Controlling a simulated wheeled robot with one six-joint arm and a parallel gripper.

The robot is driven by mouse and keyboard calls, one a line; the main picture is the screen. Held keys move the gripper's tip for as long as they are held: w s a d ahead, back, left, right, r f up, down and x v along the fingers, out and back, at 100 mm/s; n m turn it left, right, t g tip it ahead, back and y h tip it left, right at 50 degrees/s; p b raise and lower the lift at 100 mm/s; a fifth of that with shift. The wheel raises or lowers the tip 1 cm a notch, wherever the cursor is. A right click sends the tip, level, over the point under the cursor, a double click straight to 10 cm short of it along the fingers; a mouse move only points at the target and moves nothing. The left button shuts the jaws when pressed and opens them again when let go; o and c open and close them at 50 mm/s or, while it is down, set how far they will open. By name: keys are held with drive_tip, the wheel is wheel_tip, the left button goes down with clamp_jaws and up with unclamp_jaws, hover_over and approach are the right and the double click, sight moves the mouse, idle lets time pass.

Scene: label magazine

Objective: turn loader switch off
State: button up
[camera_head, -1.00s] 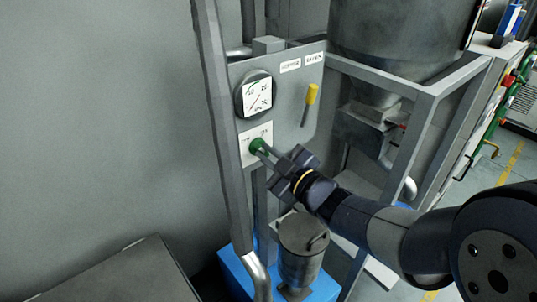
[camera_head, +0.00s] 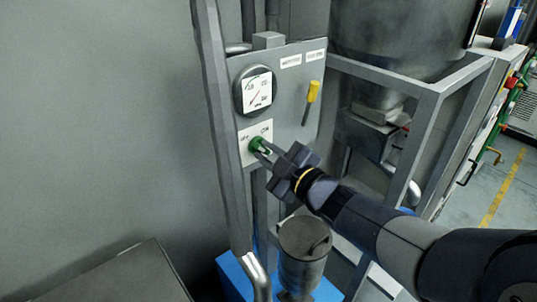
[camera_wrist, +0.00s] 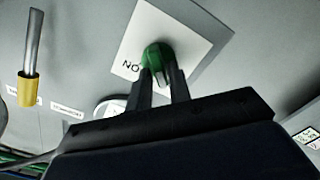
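The loader switch is a green round knob (camera_head: 256,146) on a white plate marked OFF on the left and ON on the right in the head view. My gripper (camera_head: 262,150) is at the knob, its two thin fingers on either side of the knob's grip and seemingly closed on it. In the wrist view the knob (camera_wrist: 155,54) sits between the fingertips of my gripper (camera_wrist: 160,72). The ON mark shows upside down beside it, and the OFF mark is hidden there.
A round gauge (camera_head: 257,91) is above the switch plate. A yellow-handled lever (camera_head: 312,92) is to the right on the same grey panel. A grey post (camera_head: 222,130) stands close left of the panel. A metal canister (camera_head: 303,255) is below my arm.

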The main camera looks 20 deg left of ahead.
drive_tip(key=shift+o, duration=1.4)
drive_tip(key=v, duration=1)
drive_tip(key=shift+s+d+b, duration=0.2)
drive_tip(key=shift+d+b, duration=0.15)
drive_tip(key=x, duration=1.1)
drive_tip(key=shift+p, duration=0.4)
drive_tip(key=shift+r+m+p, duration=0.15)
drive_tip(key=shift+m+p, duration=0.15)
drive_tip(key=shift+p, duration=0.2)
drive_tip(key=shift+m+p, duration=0.3)
drive_tip(key=shift+p, duration=0.1)
drive_tip(key=shift+d, duration=0.1)
